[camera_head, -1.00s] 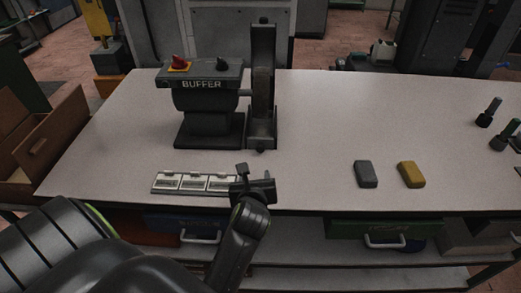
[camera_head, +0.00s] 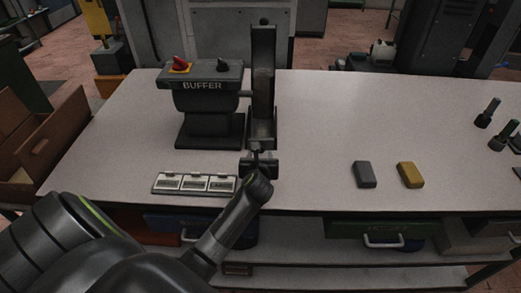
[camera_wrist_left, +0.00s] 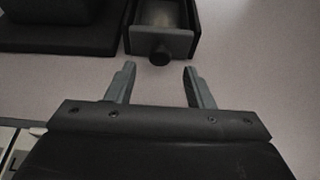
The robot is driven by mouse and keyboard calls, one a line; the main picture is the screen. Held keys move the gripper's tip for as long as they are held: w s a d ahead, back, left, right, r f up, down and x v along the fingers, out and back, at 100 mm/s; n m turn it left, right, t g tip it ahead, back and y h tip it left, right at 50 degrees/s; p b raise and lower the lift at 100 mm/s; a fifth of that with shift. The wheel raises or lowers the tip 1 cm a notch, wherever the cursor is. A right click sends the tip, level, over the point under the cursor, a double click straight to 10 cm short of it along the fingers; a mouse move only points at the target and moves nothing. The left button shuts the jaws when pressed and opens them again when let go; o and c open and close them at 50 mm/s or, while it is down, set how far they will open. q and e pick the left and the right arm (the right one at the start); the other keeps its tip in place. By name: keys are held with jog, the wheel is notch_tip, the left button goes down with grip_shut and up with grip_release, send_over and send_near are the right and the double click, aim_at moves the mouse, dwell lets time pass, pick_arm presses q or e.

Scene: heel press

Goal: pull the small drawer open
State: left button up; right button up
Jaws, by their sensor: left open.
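The small drawer (camera_wrist_left: 177,43) is a dark grey tray with a round dark knob (camera_wrist_left: 160,57) at the middle of its front, seen at the top of the left wrist view. In the head view it sits at the foot of the tall upright part (camera_head: 263,128) beside the buffer, largely hidden behind my gripper. My left gripper (camera_wrist_left: 158,70) is open and empty; its fingertips are just short of the knob, one to each side. In the head view my left gripper (camera_head: 257,157) is low over the table in front of the drawer. My right gripper is not in view.
The buffer (camera_head: 203,95) stands left of the drawer. A grey block (camera_head: 365,174) and a yellow block (camera_head: 410,175) lie to the right. The table between is clear. Larger drawers (camera_head: 383,229) hang under the table.

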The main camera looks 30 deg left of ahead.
pick_arm(q)
jog(key=shift+x, duration=2.8)
grip_shut()
